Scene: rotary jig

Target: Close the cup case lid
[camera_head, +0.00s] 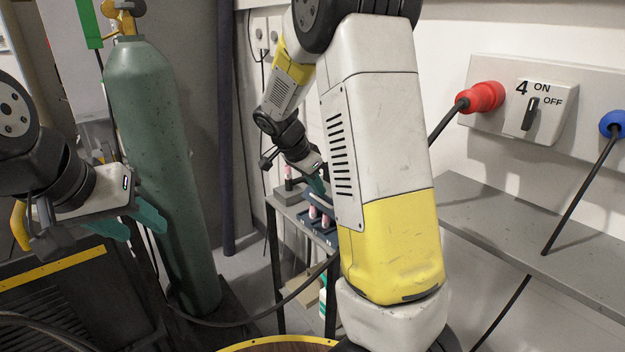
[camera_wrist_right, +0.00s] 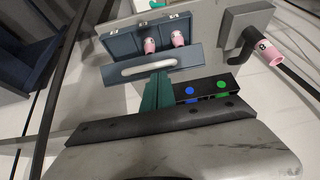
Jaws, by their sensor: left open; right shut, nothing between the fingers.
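The cup case (camera_head: 318,229) sits on a small stand, partly hidden behind my right arm. In the right wrist view the blue-grey case (camera_wrist_right: 118,42) is open, with two pink cups (camera_wrist_right: 151,46) showing inside. A flat panel with a pale handle (camera_wrist_right: 148,66) lies along its near side; I cannot tell for certain whether it is the lid. My right gripper (camera_wrist_right: 158,88) is shut and empty, its teal fingertips close to the panel below the handle; contact is unclear. In the head view my left gripper (camera_head: 135,225) is open and empty, far left of the case.
A grey block (camera_wrist_right: 243,22) holds a torch with a pink cup (camera_wrist_right: 262,46) beside the case. A black box with blue and green buttons (camera_wrist_right: 207,90) is near my right fingers. A green gas cylinder (camera_head: 160,170) stands between my left gripper and the stand.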

